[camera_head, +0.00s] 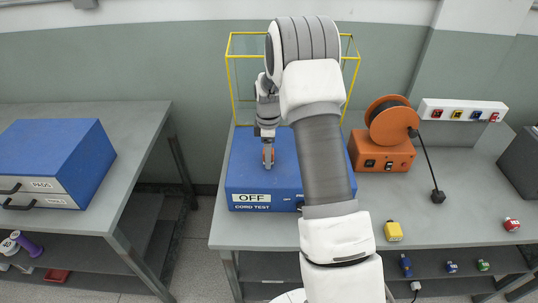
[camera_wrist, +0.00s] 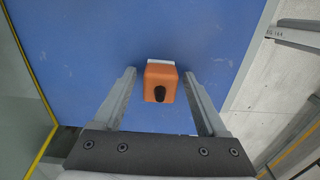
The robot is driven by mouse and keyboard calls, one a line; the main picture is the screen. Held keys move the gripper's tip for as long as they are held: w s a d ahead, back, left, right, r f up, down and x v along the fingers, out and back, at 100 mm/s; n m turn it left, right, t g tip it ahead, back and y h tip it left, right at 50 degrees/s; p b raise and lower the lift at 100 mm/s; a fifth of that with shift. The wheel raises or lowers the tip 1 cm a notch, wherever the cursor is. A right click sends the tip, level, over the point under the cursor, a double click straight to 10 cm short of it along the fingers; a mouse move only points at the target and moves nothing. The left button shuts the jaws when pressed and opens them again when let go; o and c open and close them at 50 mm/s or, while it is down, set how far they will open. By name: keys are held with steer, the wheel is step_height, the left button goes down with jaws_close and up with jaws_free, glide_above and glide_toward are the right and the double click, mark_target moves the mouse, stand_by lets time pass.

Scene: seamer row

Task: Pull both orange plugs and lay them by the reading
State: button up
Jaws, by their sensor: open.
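An orange plug (camera_wrist: 160,82) with a dark round end stands on the blue top of the cord test box (camera_head: 240,180), against a small white patch. My gripper (camera_wrist: 160,74) is open, with one finger on each side of this plug. Small gaps show between the fingers and the plug. In the head view my gripper (camera_head: 268,160) is over the left part of the box, with a bit of orange between its fingers. The white sign (camera_head: 251,197) on the box front reads OFF. I cannot see a second orange plug; my arm hides part of the box.
A yellow wire frame (camera_head: 231,75) rises behind the box. An orange cord reel (camera_head: 390,125) stands at right, its black plug (camera_head: 438,196) on the bench. A yellow block (camera_head: 393,231) and a red one (camera_head: 511,224) lie near the front edge. Bench between them is clear.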

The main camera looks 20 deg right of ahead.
stand_by(0.8)
jaws_close()
steer(key=shift+r, duration=0.2)
steer(key=shift+r+p, duration=1.6)
steer(key=shift+r, duration=1.25)
